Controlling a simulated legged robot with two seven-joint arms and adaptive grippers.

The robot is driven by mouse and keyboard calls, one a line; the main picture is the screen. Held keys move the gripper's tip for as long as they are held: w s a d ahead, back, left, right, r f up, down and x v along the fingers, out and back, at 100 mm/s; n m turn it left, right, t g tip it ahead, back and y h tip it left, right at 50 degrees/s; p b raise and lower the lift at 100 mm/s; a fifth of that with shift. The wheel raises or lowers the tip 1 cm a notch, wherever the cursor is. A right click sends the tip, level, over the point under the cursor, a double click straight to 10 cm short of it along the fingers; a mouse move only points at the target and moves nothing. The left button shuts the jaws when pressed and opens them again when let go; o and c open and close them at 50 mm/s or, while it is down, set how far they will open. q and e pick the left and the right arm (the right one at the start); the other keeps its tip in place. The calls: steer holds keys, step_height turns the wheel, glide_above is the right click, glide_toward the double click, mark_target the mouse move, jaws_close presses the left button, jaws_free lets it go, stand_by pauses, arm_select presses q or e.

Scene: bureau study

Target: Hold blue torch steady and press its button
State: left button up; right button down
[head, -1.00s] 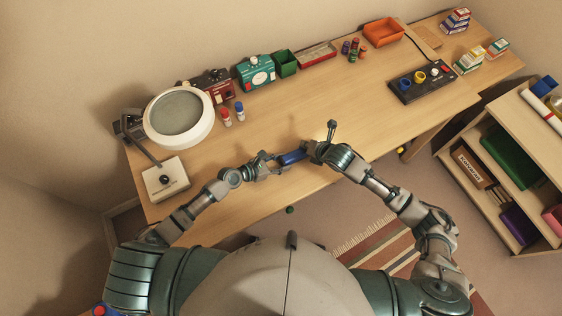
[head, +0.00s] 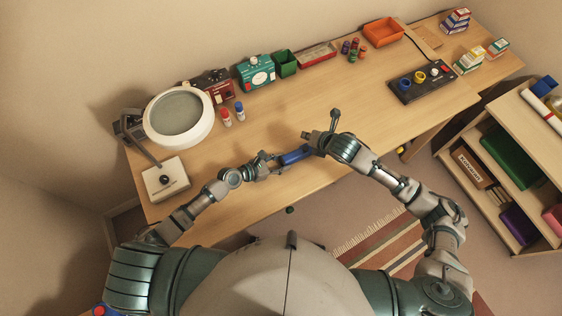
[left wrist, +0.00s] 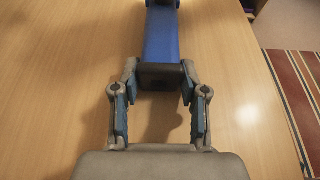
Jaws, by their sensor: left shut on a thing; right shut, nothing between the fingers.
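The blue torch (head: 293,156) is held above the wooden desk near its front edge. My left gripper (head: 270,158) is shut on its left end. In the left wrist view, the fingers (left wrist: 160,72) of that gripper flank the black end of the torch (left wrist: 161,36), and the blue body runs away from them. My right gripper (head: 309,136) is shut and empty, close to the torch's right end. That end is partly hidden by the right hand, and I cannot tell whether they touch. I cannot make out the button.
The desk (head: 270,122) is clear around the hands. A magnifier lamp (head: 180,117) stands at left, with a red bottle and a blue-capped bottle (head: 240,111) beside it. A black panel with knobs (head: 420,82) is at right. A shelf (head: 515,165) stands at far right.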

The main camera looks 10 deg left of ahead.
arm_select(q)
steer(key=o, duration=1.4)
steer(key=shift+c, duration=0.2)
